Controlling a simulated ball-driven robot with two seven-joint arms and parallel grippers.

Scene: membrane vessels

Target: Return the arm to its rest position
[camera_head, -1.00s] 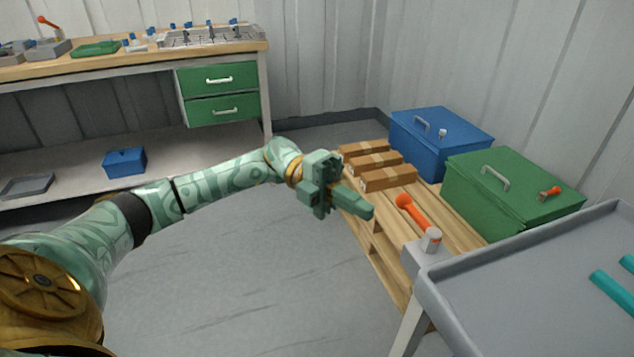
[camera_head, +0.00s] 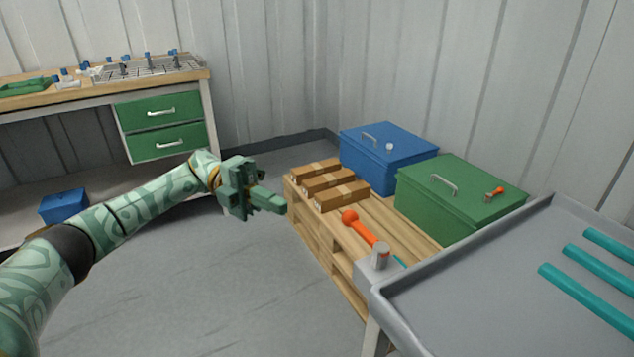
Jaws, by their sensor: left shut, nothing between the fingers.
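My left arm, patterned in pale green, comes in from the lower left of the head view. Its left gripper (camera_head: 268,202) is shut and empty. It hangs in the air over the grey floor, in the picture just left of the wooden pallet (camera_head: 336,271), touching nothing that I can see. My right gripper is not in view.
On the pallet are cardboard boxes (camera_head: 345,196), a blue chest (camera_head: 388,160) and a green chest (camera_head: 458,197). A grey tray table (camera_head: 470,290) with teal bars and an orange-handled lever (camera_head: 362,229) stands right. A workbench (camera_head: 205,77) stands back left.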

